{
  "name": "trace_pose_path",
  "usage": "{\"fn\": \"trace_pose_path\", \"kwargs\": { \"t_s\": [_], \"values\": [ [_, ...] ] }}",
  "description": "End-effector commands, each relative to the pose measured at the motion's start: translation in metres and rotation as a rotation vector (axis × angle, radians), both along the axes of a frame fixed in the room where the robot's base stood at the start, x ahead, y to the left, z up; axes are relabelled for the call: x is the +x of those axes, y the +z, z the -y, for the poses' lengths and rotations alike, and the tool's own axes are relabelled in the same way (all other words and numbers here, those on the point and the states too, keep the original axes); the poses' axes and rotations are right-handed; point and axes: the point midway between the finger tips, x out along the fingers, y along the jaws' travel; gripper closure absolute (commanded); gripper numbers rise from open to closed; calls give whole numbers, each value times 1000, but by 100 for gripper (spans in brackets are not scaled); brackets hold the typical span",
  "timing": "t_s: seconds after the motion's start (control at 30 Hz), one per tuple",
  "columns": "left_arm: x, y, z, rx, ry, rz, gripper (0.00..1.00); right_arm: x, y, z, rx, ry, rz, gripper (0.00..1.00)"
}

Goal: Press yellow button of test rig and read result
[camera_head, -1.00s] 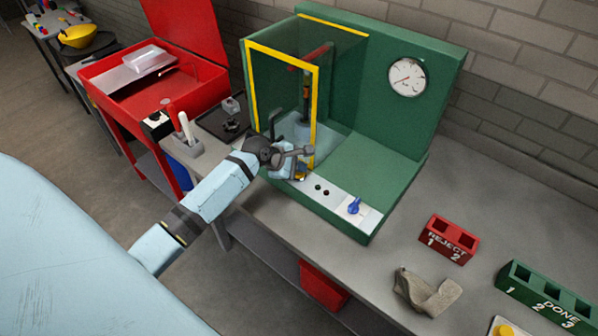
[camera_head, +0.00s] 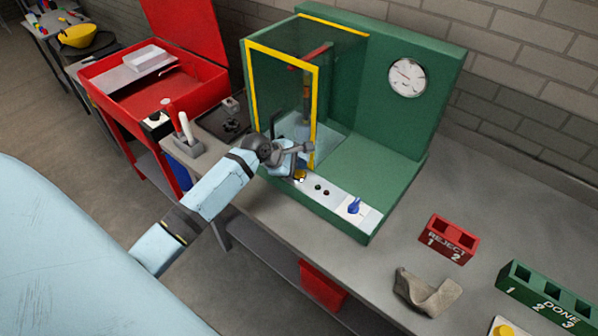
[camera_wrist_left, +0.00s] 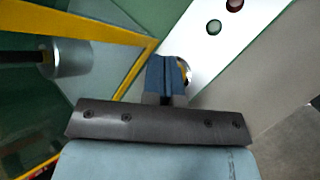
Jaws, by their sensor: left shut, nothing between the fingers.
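The green test rig (camera_head: 392,150) stands on the grey bench with a yellow-framed clear guard at its left. Its yellow button (camera_head: 300,175) is at the left end of the white front panel. In the left wrist view the button (camera_wrist_left: 184,72) is partly hidden behind my fingers. My left gripper (camera_head: 296,171) is shut and empty, its tips right by the button; I cannot tell whether they touch it. The fingers (camera_wrist_left: 166,76) are closed together in the wrist view. The round gauge (camera_head: 407,77) shows its needle pointing to the upper left. My right gripper is not in view.
A blue knob (camera_head: 354,206) and two small lamps share the panel. A red REJECT block (camera_head: 449,240), a green DONE block (camera_head: 548,297) and a crumpled cloth (camera_head: 427,292) lie on the bench at right. A red toolbox (camera_head: 160,85) stands at left.

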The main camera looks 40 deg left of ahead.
Motion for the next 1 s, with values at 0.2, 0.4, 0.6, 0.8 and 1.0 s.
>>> {"fn": "trace_pose_path", "kwargs": {
  "t_s": [0.2, 0.4, 0.6, 0.8, 1.0],
  "values": [
    [0, 2, 0, 0, 0, 0, 100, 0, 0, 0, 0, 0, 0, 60],
    [0, 6, 0, 0, -1, 2, 100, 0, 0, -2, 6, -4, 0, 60],
    [0, 26, 0, 1, -1, 3, 100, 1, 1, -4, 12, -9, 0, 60],
    [1, 45, 0, -1, 1, 2, 100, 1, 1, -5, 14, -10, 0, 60],
    [0, 52, 0, 0, 0, 0, 100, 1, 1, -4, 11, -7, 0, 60]
  ]
}}
